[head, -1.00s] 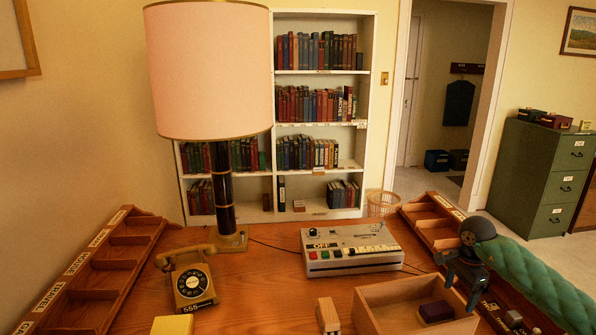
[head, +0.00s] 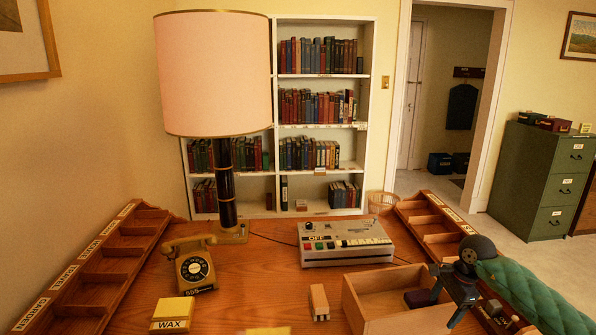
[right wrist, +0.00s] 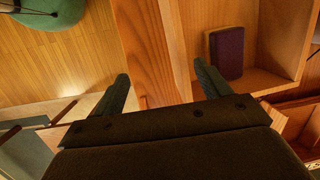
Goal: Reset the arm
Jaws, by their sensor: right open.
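My right gripper (head: 446,308) is at the right of the desk, over the right end of an open wooden box (head: 375,283). Its jaws are open with nothing seen between them. In the right wrist view the two fingers (right wrist: 161,84) are spread apart, with a wooden wall of the box (right wrist: 160,45) beyond the gap. A dark purple block (head: 416,299) lies inside the box; the right wrist view shows it (right wrist: 227,54) to the right of the fingers. My left gripper is not in view.
A recorder-like device (head: 345,254), a yellow telephone (head: 190,268), a lamp (head: 215,75), a WAX box (head: 172,311) and a small wooden block (head: 319,302) stand on the desk. Compartmented racks line the left (head: 95,280) and right (head: 432,228) sides. Mid-desk is partly clear.

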